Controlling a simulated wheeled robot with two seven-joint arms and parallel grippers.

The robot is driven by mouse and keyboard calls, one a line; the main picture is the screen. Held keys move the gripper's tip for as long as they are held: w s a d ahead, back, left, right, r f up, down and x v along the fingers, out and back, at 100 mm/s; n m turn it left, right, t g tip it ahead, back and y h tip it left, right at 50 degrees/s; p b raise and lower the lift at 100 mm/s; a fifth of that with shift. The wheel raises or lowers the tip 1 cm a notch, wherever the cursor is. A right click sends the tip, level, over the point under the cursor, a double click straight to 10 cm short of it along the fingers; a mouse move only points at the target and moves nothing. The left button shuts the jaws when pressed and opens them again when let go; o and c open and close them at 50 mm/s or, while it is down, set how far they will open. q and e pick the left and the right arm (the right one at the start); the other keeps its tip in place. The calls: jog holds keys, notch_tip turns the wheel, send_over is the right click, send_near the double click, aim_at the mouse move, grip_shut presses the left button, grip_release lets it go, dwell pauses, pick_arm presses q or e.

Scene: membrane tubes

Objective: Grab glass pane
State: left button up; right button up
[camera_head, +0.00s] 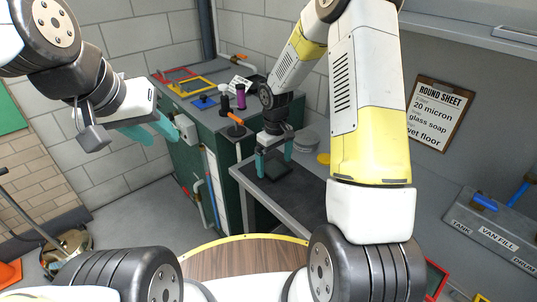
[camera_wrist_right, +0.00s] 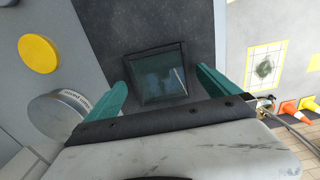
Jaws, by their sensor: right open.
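The glass pane (camera_wrist_right: 158,76) is a small dark, square, framed pane with a pale reflection, lying on the dark mat of a bench. In the head view, the pane (camera_head: 273,169) shows small and dark between the fingers of my right gripper (camera_head: 274,160). In the right wrist view, my right gripper (camera_wrist_right: 165,78) is open, its teal fingers on either side of the pane with gaps visible. I cannot tell the height of the fingertips over the mat. My left gripper (camera_head: 160,135) hangs at the left with its teal fingers apart and empty, away from the pane.
A grey round tin (camera_wrist_right: 62,112) and a yellow disc (camera_wrist_right: 38,53) lie left of the pane in the wrist view. A green cabinet (camera_head: 205,165) carrying coloured frames and spools stands beside the bench (camera_head: 285,195). Orange cones (camera_wrist_right: 290,107) stand on the floor.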

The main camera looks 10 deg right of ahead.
jog(key=shift+f, duration=0.35)
jog(key=c, duration=1.5)
jog(key=shift+r, duration=0.1)
